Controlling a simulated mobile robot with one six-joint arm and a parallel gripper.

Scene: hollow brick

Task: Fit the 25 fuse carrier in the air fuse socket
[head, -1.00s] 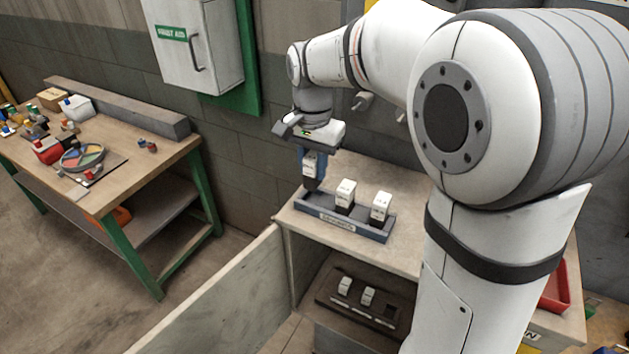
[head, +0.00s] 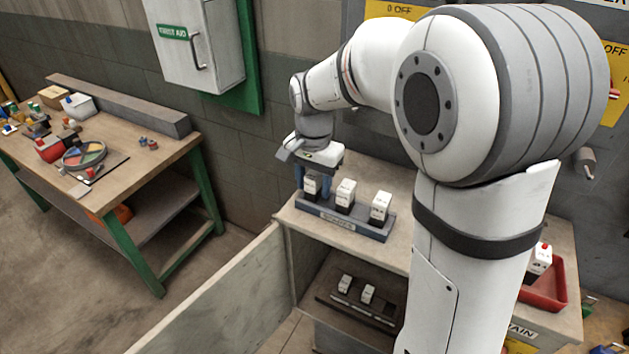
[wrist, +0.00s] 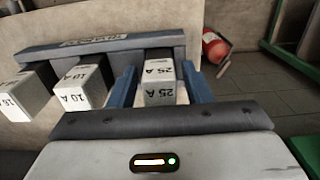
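The white 25 A fuse carrier (wrist: 165,88) stands at the left end of the grey labelled strip (head: 370,229), with its dark lower part down in the strip. It also shows in the head view (head: 312,185). My gripper (head: 311,188) is low over it, with a blue finger on each side. In the wrist view the gripper (wrist: 160,86) looks open, with a thin gap by the left finger; the right finger is very close to the carrier. The label on the strip is not legible. The carrier's seating is partly hidden.
Two white carriers, one marked 10 A (wrist: 82,87), stand beside it in the strip. A lower shelf holds a dark panel (head: 350,312) with two small white carriers. A red tray (head: 548,294) with a white carrier is at the right. A wooden side panel (head: 215,300) stands left.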

